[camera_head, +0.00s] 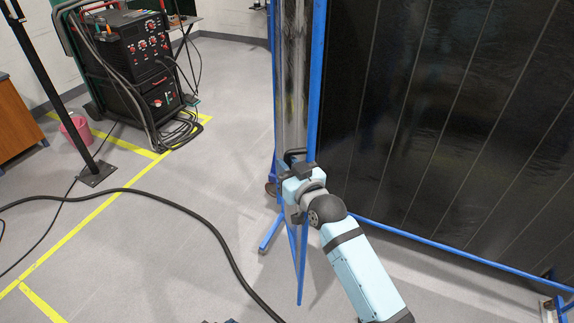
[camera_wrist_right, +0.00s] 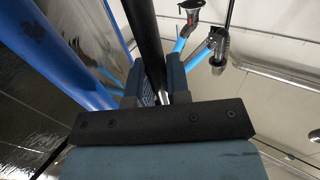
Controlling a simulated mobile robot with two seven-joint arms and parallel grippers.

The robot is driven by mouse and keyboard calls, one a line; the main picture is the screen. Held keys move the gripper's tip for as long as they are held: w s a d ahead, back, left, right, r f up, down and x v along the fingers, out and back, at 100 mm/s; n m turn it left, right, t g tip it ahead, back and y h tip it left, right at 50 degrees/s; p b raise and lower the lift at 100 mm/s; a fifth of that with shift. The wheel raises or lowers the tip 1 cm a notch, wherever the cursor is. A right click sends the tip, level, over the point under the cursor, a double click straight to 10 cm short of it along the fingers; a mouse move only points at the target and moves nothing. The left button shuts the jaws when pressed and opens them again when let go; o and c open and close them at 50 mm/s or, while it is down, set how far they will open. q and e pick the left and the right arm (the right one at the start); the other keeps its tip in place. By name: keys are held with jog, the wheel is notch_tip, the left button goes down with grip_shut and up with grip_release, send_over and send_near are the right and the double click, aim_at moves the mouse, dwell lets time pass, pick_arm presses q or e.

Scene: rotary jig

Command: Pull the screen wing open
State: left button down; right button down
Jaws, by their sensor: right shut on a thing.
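The screen wing (camera_head: 292,75) is a dark, glossy curtain panel in a blue frame, seen nearly edge-on in the middle of the head view. A black handle (camera_head: 296,152) sits on it at about mid-height. My right gripper (camera_head: 297,166) is at this handle, its arm reaching up from the lower right. In the right wrist view, the gripper's two blue-grey fingers (camera_wrist_right: 148,88) are closed on the black handle bar (camera_wrist_right: 146,40). The wing's blue frame post (camera_wrist_right: 72,65) runs just left of the fingers there. My left gripper is in neither view.
A wide dark screen (camera_head: 450,110) in a blue frame fills the right. A black welding machine (camera_head: 140,60) on a cart stands at the back left, near a pink bucket (camera_head: 75,132). A black cable (camera_head: 190,212) crosses the floor. Grey floor left of the wing is mostly clear.

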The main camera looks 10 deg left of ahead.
jog(key=c, duration=1.1)
grip_release()
jog(key=b+v, duration=0.2)
jog(key=v, duration=1.2)
